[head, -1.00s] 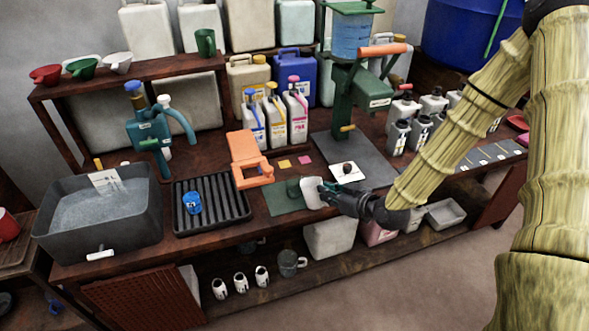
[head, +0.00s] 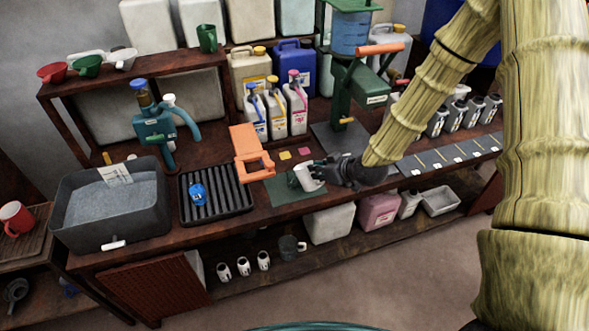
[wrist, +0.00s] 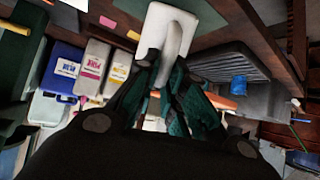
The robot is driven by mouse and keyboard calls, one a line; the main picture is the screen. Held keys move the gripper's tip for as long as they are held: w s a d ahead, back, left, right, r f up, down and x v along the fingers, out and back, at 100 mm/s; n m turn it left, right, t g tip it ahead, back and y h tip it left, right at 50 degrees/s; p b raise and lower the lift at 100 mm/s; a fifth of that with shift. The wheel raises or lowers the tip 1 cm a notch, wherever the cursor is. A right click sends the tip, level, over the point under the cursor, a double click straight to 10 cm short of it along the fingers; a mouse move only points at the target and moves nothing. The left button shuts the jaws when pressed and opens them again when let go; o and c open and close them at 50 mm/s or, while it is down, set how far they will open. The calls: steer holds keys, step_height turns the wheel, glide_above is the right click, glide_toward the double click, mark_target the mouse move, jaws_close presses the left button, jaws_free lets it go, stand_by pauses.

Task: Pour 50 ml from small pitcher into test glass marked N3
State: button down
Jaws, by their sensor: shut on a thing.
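My gripper (head: 326,172) is shut on a small white pitcher (head: 308,179), at its handle. The pitcher is above the right part of the green mat (head: 284,196) on the bench. In the wrist view the pitcher (wrist: 157,28) fills the top middle, with the gripper (wrist: 160,75) at its handle. I cannot make out an N3 mark anywhere. The pitcher's contents are hidden.
An orange stand (head: 250,152) is left of the mat. A ribbed black tray (head: 225,203) with a blue object (head: 198,194) and a grey basin (head: 112,222) lie further left. A green dispenser (head: 355,75) stands behind. Labelled jugs (head: 276,112) stand at the back.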

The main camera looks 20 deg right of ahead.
steer(key=shift+w+a+r+g+h+p, duration=0.2)
steer(key=shift+w+r+g+p, duration=0.2)
steer(key=shift+p, duration=0.5)
steer(key=shift+w+a+r+g+h+p, duration=0.25)
steer(key=shift+w+g+p, duration=0.2)
steer(key=shift+p, duration=0.45)
steer(key=shift+w+r+g+p, duration=0.3)
steer(key=shift+r+g+p, duration=0.3)
steer(key=shift+p, duration=0.45)
stand_by(0.8)
steer(key=shift+w+f+g+h+p, duration=0.15)
steer(key=shift+f+g+h+p, duration=0.1)
steer(key=shift+g+h+p, duration=0.1)
stand_by(0.5)
